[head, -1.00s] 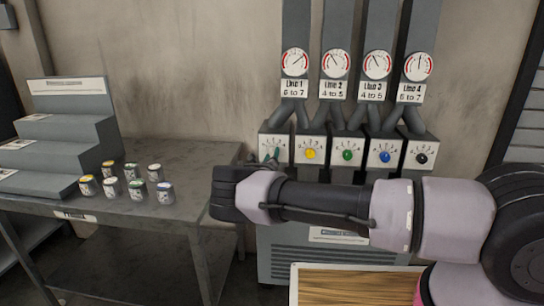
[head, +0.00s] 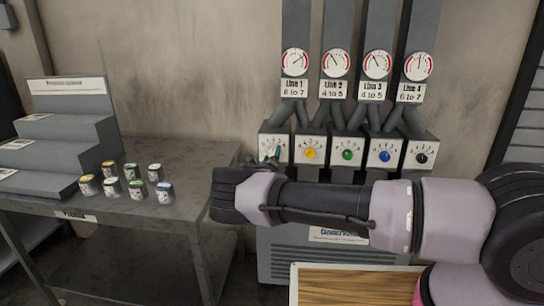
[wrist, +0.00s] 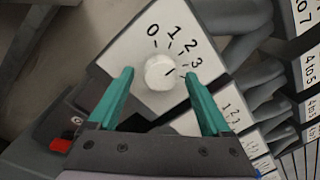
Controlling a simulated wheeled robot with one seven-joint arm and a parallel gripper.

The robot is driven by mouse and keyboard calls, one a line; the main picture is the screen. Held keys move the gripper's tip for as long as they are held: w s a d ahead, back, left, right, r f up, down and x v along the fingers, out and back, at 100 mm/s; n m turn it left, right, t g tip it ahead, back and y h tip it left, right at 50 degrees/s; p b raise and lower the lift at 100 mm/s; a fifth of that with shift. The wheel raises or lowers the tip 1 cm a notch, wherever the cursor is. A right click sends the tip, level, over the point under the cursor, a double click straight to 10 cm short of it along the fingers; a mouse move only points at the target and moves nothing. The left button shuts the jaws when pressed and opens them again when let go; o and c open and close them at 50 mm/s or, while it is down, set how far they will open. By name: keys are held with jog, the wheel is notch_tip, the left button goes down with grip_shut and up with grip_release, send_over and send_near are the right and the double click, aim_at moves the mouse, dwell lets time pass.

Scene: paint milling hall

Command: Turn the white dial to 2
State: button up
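The white dial (wrist: 160,73) is a round knob on a white plate printed 0, 1, 2 and 3 in the wrist view. A short dark mark shows on its face toward the right side. I cannot tell exactly which number it points to. My gripper (wrist: 159,75) has two teal fingers, spread apart on either side of the dial. A gap shows between the fingers and the knob, so it is not gripped. In the head view the teal fingers (head: 276,153) are in front of the leftmost dial plate (head: 268,142) and partly hide it; the white dial is hard to make out there.
Yellow (head: 311,154), green (head: 347,154), blue (head: 385,156) and black (head: 422,158) dials stand in a row to the right. Pipes and gauges (head: 295,62) rise above. A grey table (head: 190,155) with several small cans is at left. A wooden-topped surface (head: 345,285) lies below my arm.

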jog(key=s, duration=1)
jog(key=shift+s+a+f, duration=0.35)
jog(key=shift+a, duration=0.05)
